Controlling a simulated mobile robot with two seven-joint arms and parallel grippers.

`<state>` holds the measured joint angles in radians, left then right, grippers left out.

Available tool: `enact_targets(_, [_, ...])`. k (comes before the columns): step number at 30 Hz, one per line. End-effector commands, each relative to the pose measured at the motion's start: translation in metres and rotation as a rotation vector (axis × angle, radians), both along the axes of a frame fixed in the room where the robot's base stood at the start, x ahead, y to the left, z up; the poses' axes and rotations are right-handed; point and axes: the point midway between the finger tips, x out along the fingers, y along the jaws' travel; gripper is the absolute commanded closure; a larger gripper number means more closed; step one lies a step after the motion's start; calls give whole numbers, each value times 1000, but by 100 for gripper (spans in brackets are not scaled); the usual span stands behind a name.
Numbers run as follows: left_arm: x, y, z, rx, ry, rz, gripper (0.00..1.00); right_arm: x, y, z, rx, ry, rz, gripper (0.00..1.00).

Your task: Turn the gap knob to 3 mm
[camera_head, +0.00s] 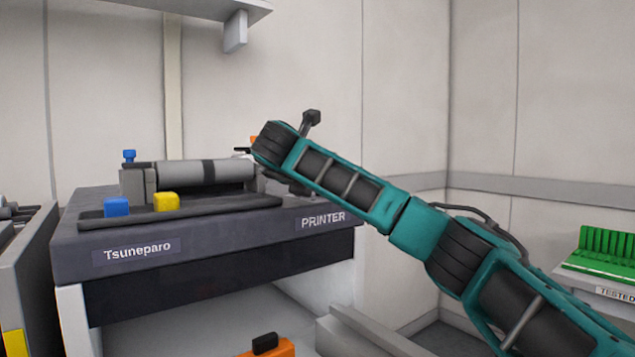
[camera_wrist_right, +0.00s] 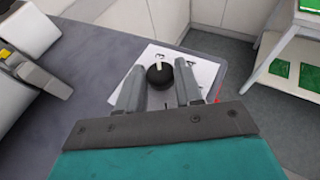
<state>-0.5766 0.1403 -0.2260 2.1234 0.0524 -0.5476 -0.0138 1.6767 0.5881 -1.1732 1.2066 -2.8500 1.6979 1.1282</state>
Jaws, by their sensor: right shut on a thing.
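The black round gap knob (camera_wrist_right: 160,76) sits on a white dial sheet (camera_wrist_right: 205,73) near the edge of the printer's top in the right wrist view. My right gripper (camera_wrist_right: 160,68) has its two grey fingers on either side of the knob and is shut on it. The scale marks are too small to read, so I cannot tell the setting. In the head view, the printer (camera_head: 220,236) stands at the left; my right arm reaches over its right end and hides the knob and most of the gripper. My left gripper is not in view.
A roller (camera_head: 185,172) lies across the printer top, with a blue block (camera_head: 117,207) and a yellow block (camera_head: 166,202) in front. A green rack (camera_head: 605,247) stands on a side table at the right. An orange piece (camera_head: 270,348) shows at the bottom edge.

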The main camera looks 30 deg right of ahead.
Motion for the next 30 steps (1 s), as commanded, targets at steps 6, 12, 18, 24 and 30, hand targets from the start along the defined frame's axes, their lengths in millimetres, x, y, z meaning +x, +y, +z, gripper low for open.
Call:
enact_targets(6, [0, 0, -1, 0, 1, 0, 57, 0, 0, -1, 2, 4, -1, 95])
enact_targets(12, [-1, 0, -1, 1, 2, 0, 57, 0, 0, -1, 3, 3, 0, 49])
enact_targets(18, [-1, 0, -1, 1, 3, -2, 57, 0, 0, -1, 1, 2, 1, 39])
enact_targets(24, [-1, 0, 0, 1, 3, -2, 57, -1, 2, 1, 1, 1, 2, 39])
enact_targets(30, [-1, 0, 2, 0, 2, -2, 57, -17, 22, 12, 0, -2, 6, 39])
